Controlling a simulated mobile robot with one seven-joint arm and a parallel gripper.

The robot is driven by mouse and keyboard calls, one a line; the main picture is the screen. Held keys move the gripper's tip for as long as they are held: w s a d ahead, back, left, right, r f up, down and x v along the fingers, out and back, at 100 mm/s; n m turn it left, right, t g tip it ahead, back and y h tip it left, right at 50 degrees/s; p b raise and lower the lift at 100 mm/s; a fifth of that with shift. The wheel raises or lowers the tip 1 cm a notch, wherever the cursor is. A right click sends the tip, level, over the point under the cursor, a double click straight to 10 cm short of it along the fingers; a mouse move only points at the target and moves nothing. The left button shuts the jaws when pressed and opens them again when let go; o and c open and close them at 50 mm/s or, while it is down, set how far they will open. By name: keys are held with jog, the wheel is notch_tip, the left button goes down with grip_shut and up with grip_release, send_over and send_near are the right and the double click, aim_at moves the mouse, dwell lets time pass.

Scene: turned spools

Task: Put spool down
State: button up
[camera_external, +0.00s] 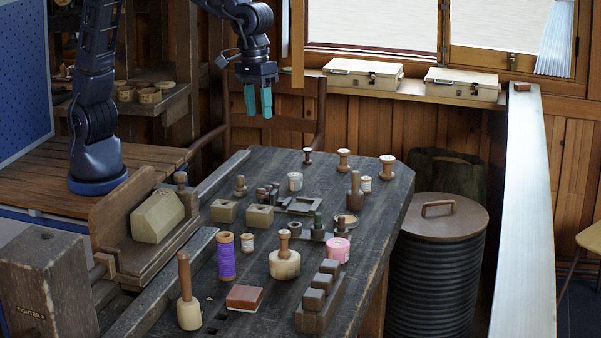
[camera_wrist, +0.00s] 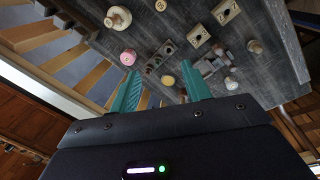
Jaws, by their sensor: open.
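My gripper (camera_external: 258,116) is open, with teal fingers pointing down, high above the far-left part of the workbench (camera_external: 215,293). Nothing shows between the fingers in the wrist view (camera_wrist: 162,76). A tall purple thread spool (camera_external: 226,257), a small pale spool (camera_external: 247,242) and a pink one (camera_external: 337,250) stand nearer. The pink one also shows in the wrist view (camera_wrist: 128,57). Which spool the task means, I cannot tell.
Wooden mallets (camera_external: 285,262) (camera_external: 188,305), drilled blocks (camera_external: 260,217), a reddish box (camera_external: 244,298) and a dark block rack (camera_external: 318,297) crowd the bench. A chair (camera_external: 320,112) stands behind it. A lidded barrel (camera_external: 437,215) stands to the right.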

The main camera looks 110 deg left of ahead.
jog(key=s+a+r+m+t, duration=0.1)
jog(key=s+a+r+m, duration=0.15)
jog(key=s+a, duration=0.45)
jog(key=s+a+r+m+t, duration=0.1)
jog(key=s+a+r+m, duration=0.15)
jog(key=s, duration=0.75)
jog(key=s+a+r+m+t, duration=0.1)
jog(key=s+a+r+m, duration=0.15)
jog(key=s+a, duration=0.45)
jog(key=s+f+m, duration=0.3)
jog(key=s, duration=0.8)
jog(key=shift+s+a+f+t+y, duration=0.2)
jog(key=shift+a+t+y, duration=0.1)
jog(key=shift+a+y, duration=0.1)
jog(key=shift+o, duration=0.2)
jog(key=shift+d+m, duration=0.1)
jog(key=shift+m, duration=0.15)
